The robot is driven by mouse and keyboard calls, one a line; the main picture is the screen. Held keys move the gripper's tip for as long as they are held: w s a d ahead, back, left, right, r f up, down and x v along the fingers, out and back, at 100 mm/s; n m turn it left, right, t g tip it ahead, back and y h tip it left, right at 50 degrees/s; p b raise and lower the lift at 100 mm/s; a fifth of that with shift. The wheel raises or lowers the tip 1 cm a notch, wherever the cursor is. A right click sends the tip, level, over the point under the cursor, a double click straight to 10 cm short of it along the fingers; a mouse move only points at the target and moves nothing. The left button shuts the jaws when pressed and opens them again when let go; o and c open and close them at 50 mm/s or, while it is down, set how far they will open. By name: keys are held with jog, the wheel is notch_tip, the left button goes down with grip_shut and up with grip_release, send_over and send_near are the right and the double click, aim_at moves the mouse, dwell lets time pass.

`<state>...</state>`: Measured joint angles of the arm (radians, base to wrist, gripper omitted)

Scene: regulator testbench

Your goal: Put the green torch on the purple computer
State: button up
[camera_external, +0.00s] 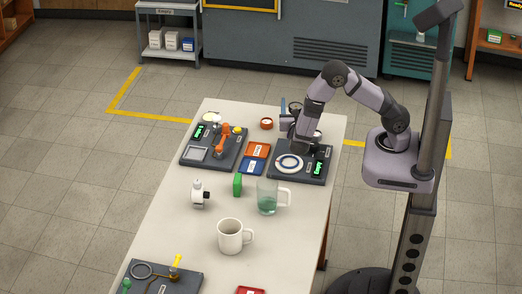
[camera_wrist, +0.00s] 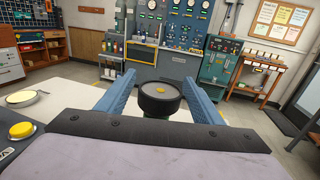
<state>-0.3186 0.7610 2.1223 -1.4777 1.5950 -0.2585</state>
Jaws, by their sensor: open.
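A small green upright block (camera_external: 238,184) stands on the white table left of the glass mug; it may be the torch, but it is too small to tell. I cannot make out a purple computer in either view. My gripper (camera_external: 291,109) is over the far right part of the table, away from the green block. In the wrist view my gripper (camera_wrist: 158,80) is open, its two blue fingers spread. A black round thing with a gold centre (camera_wrist: 159,101) shows between the fingers; I cannot tell whether they touch it.
The table holds a glass mug (camera_external: 267,198), a white mug (camera_external: 230,238), a white device (camera_external: 198,195) and a dark board with an orange arm (camera_external: 219,143). Another dark board (camera_external: 314,172) lies under my arm. Bare table surrounds the mugs.

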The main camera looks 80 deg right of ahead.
jog(key=b+v, duration=0.2)
jog(key=v, duration=0.8)
jog(key=shift+b, duration=0.3)
